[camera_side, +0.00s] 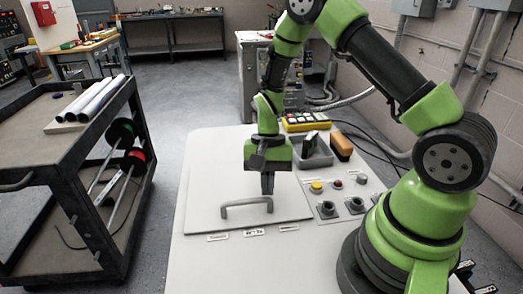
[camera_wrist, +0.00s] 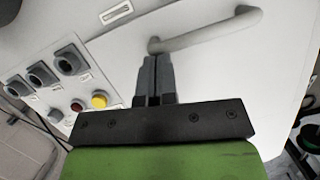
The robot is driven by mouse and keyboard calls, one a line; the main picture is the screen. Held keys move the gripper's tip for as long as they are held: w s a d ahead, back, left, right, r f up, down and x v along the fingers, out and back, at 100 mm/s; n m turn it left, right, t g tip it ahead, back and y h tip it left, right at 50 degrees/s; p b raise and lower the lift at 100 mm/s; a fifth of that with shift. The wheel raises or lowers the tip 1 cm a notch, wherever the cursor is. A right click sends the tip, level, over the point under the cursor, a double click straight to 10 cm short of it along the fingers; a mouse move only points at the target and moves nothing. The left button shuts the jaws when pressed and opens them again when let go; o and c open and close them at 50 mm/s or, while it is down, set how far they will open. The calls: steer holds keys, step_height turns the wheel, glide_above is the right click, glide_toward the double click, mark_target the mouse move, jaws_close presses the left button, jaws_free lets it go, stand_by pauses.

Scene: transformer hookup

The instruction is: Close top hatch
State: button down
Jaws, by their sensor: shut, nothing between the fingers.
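The top hatch (camera_side: 209,209) is a flat light-grey panel lying level on the white work surface, with a grey bar handle (camera_side: 247,205) near its front edge. The handle also shows in the wrist view (camera_wrist: 205,35), with the hatch panel (camera_wrist: 235,75) beneath it. My gripper (camera_side: 267,191) points straight down over the hatch, just behind the right end of the handle. In the wrist view my gripper (camera_wrist: 155,62) has its fingers together and empty, with the tips close to one end of the handle. I cannot tell whether they touch it.
Right of the hatch are a yellow button (camera_side: 316,186), a red button (camera_side: 337,183) and several dark knobs (camera_side: 327,208). Behind them stand a grey bin (camera_side: 315,158) and a yellow button box (camera_side: 306,122). A black cart (camera_side: 70,140) stands left, across open floor.

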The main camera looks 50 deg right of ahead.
steer(key=d, duration=0.1)
steer(key=w+d, duration=0.2)
steer(key=shift+w+d+r, duration=0.1)
steer(key=shift+d+r, duration=0.1)
steer(key=shift+r, duration=0.15)
step_height(320, 180, up, 16)
steer(key=n+t, duration=0.1)
steer(key=t, duration=0.1)
steer(key=s+a+r+n+t, duration=0.3)
steer(key=s+a+r, duration=0.1)
steer(key=s, duration=0.3)
steer(key=s+a+r+n+t, duration=0.3)
steer(key=s+a+r+t, duration=0.1)
steer(key=s, duration=0.4)
steer(key=shift+r+h, duration=0.4)
steer(key=shift+r, duration=0.45)
